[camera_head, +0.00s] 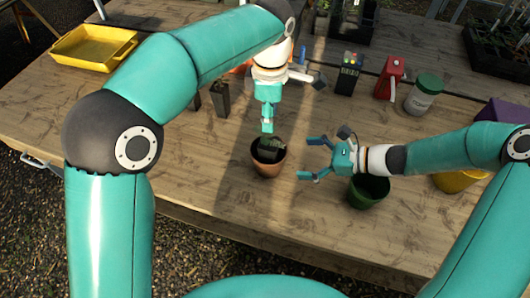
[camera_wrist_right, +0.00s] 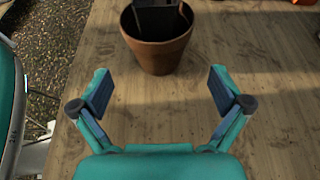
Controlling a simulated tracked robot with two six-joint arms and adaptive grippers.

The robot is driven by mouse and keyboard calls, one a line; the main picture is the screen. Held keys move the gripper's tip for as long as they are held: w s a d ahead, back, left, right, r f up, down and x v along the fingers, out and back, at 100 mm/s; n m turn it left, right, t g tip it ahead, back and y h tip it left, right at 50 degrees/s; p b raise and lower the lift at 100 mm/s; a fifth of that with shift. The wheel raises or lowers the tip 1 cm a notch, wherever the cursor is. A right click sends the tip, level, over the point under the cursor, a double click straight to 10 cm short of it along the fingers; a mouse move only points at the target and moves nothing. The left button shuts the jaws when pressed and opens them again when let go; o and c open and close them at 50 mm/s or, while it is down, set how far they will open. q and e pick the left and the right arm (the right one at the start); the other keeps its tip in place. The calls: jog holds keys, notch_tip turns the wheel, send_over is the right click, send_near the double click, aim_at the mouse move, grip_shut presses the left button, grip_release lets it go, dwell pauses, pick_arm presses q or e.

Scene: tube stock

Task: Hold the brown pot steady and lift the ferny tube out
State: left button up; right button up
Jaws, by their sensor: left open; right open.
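The brown pot (camera_head: 268,168) stands upright on the wooden table near its front edge. A dark square tube (camera_head: 271,146) with dark green on it sits in the pot; its fern is hard to make out. My left gripper (camera_head: 267,126) is open and points down just behind the tube, apparently apart from it. My right gripper (camera_head: 305,160) is open and empty, to the right of the pot with its fingers toward it. In the right wrist view the pot (camera_wrist_right: 157,54) and tube (camera_wrist_right: 157,18) are beyond the open fingers (camera_wrist_right: 158,92), with bare table between.
A green pot (camera_head: 368,192) stands under my right wrist, and a yellow pot (camera_head: 460,181) is further right. Dark tubes (camera_head: 221,98) stand behind left. A yellow tray (camera_head: 93,46), red object (camera_head: 390,77) and white jar (camera_head: 423,94) are further back. The table left of the pot is clear.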

aim_at(269, 156)
jog(key=x, duration=1.1)
jog(key=c, duration=0.8)
